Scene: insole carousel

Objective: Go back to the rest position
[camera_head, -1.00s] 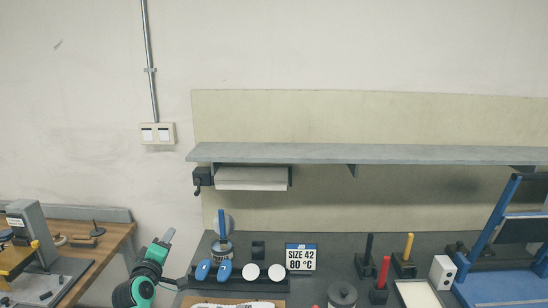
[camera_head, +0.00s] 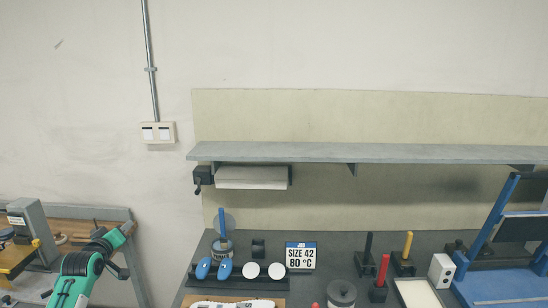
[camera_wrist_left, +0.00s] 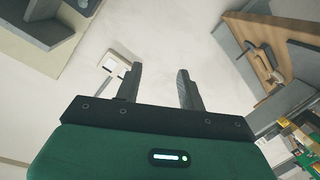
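My left arm, green and black, rises at the lower left of the head view, in front of the wooden side table (camera_head: 130,290). My left gripper (camera_wrist_left: 160,68) shows clearly in the left wrist view. Its two dark fingers stand apart, with nothing between them and only the pale wall behind. In the head view its fingers are hard to make out against the arm. My right gripper is in neither view.
A dark workbench (camera_head: 330,255) carries a size sign (camera_head: 300,256), blue and white pads on a black rack (camera_head: 240,282), coloured-handled tools and a blue frame (camera_head: 490,240). A grey shelf (camera_head: 400,153) hangs above. The wall area above my left arm is clear.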

